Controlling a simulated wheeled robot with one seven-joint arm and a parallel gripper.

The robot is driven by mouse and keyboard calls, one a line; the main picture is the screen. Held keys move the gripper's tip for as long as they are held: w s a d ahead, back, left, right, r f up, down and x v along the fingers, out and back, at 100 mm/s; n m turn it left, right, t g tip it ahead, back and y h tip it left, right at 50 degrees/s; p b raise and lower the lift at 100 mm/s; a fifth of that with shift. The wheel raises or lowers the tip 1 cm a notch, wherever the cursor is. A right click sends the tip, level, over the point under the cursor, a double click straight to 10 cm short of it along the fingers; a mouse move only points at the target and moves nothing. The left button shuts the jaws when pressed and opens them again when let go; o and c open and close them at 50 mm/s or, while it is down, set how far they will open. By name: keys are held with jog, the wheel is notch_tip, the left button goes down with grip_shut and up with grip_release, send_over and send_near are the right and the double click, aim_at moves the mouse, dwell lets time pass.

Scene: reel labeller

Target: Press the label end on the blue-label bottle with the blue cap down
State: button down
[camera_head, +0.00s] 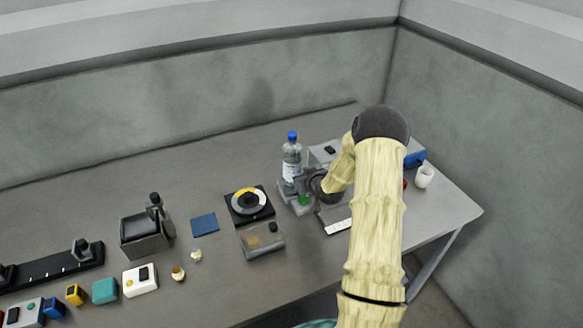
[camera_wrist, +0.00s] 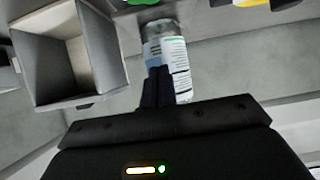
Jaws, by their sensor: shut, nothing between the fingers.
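The clear bottle with the blue cap (camera_head: 292,137) stands upright at the back of the table, with a white and blue label around its body. My gripper (camera_head: 303,180) is just to the right of the bottle at label height, partly hidden by my arm. In the wrist view the label (camera_wrist: 176,52) shows blue and white parts with dark print. My gripper's fingers (camera_wrist: 158,85) are shut and empty, with their tips over the label in this view. I cannot tell whether they touch it. The label end is not clearly visible.
A grey unit with a green button (camera_head: 304,199) is at the bottle's foot. A black square with a yellow and white ring (camera_head: 248,203) and a clear-lidded box (camera_head: 262,241) lie left. A white cup (camera_head: 424,176) stands right. An open grey box (camera_wrist: 110,50) shows in the wrist view.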

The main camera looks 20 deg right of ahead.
jog(key=shift+d, duration=0.6)
dwell(0.9)
dwell(0.5)
jog(key=shift+s+d+b, duration=0.1)
jog(key=shift+s+b, duration=0.4)
jog(key=shift+s, duration=2.45)
jog(key=s+a+r+g, duration=0.4)
jog(key=s+a+r, duration=0.2)
jog(key=s+a, duration=0.3)
jog(key=s+a+r+g, duration=0.5)
jog(key=s+a, duration=0.5)
jog(key=s, duration=0.7)
notch_tip(320, 180, up, 2)
jog(key=shift+r+g, duration=0.15)
jog(key=shift+g, duration=0.15)
